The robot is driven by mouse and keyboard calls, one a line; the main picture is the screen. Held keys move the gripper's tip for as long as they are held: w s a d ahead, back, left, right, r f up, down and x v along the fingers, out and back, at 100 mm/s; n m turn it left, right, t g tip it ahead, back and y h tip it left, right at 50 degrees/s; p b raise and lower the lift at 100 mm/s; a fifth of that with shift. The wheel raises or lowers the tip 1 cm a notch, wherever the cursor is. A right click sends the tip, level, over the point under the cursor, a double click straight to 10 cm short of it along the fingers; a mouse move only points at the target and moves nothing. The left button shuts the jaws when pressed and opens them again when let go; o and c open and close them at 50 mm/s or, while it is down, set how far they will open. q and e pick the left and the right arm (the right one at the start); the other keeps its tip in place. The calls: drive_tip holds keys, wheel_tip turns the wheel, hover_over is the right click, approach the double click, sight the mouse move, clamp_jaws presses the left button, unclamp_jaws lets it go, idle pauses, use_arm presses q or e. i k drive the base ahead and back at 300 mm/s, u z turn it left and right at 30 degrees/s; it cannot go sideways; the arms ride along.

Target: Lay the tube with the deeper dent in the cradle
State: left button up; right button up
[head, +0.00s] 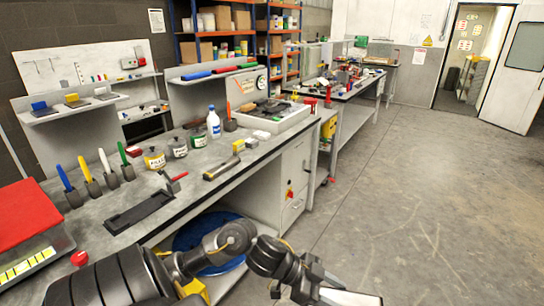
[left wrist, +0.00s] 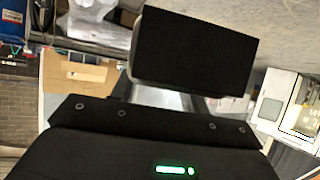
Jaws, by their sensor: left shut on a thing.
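My left arm enters from the left along the bottom of the head view. Its gripper (head: 345,297) is at the bottom edge, over the floor right of the bench, and partly cut off. In the left wrist view a black block of the gripper (left wrist: 192,52) fills the upper middle. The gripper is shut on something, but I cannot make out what. I cannot pick out a dented tube in either view. A long dark holder (head: 140,212) with a red-handled clamp (head: 173,183) lies on the bench; I cannot tell whether it is the cradle. My right gripper is not in view.
The grey bench (head: 217,187) runs away to the right. It holds several upright coloured handles, labelled jars (head: 154,158), a white bottle (head: 213,122) and a grey tray (head: 265,118). A red-topped box (head: 30,212) stands at its near left. The floor (head: 420,190) on the right is clear.

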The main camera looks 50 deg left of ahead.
sight(142, 210)
drive_tip(key=u, duration=0.25)
drive_tip(key=i, duration=1.1)
drive_tip(key=u, duration=1.5)
drive_tip(key=i, duration=0.75)
drive_tip(key=u, duration=0.7)
